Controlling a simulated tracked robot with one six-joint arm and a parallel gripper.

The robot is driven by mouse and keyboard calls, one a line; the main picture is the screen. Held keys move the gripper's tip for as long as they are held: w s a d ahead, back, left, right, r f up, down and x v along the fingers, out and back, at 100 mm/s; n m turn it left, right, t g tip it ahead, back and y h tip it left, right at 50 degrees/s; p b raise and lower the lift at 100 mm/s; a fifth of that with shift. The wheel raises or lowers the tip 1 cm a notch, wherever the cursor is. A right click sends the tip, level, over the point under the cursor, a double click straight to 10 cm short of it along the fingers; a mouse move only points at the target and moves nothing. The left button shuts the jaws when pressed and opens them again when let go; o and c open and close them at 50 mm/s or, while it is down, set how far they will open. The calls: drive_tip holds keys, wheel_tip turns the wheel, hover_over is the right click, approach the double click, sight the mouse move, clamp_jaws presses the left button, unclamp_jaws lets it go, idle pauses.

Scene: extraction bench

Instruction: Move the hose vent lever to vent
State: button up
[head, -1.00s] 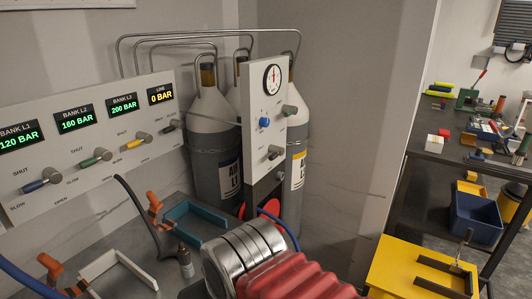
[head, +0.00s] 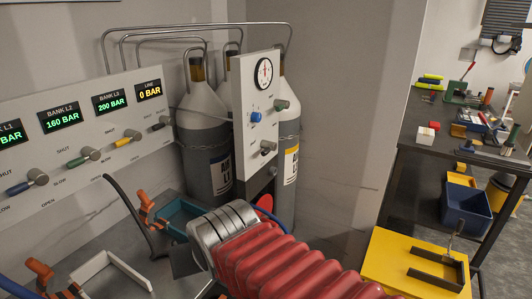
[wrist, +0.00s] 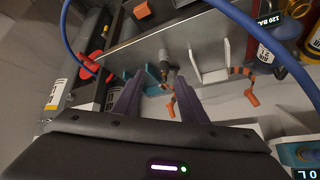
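The gauge panel (head: 250,100) stands in front of the cylinders in the head view. The labels are too small to read, so I cannot tell for sure which control is the hose vent lever. My gripper (wrist: 160,85) shows in the wrist view with its two fingers apart and nothing held. A grey hose fitting (wrist: 164,68) appears beyond and between the fingers. My arm hides the gripper's fingertips in the head view.
The bank panel (head: 20,165) with several valve levers stands left. A blue hose crosses the wrist view. A yellow table (head: 385,260) is at right.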

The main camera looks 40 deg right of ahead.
drive_tip(key=w+d+m+t+h, duration=0.3)
drive_tip(key=w+d+m, duration=0.4)
drive_tip(key=w+d, duration=0.45)
drive_tip(key=m+t+h, duration=0.5)
drive_tip(key=m+t, duration=0.2)
drive_tip(key=m, duration=0.8)
approach(266, 152)
drive_tip(key=s+f, duration=0.2)
drive_tip(key=shift+a+r, duration=0.15)
drive_tip(key=shift+a, duration=0.05)
drive_tip(key=shift+w, duration=0.1)
drive_tip(key=x, duration=1.3)
drive_tip(key=shift+w+r, duration=0.25)
drive_tip(key=shift+w, duration=0.05)
drive_tip(key=shift+d, duration=0.1)
clamp_jaws()
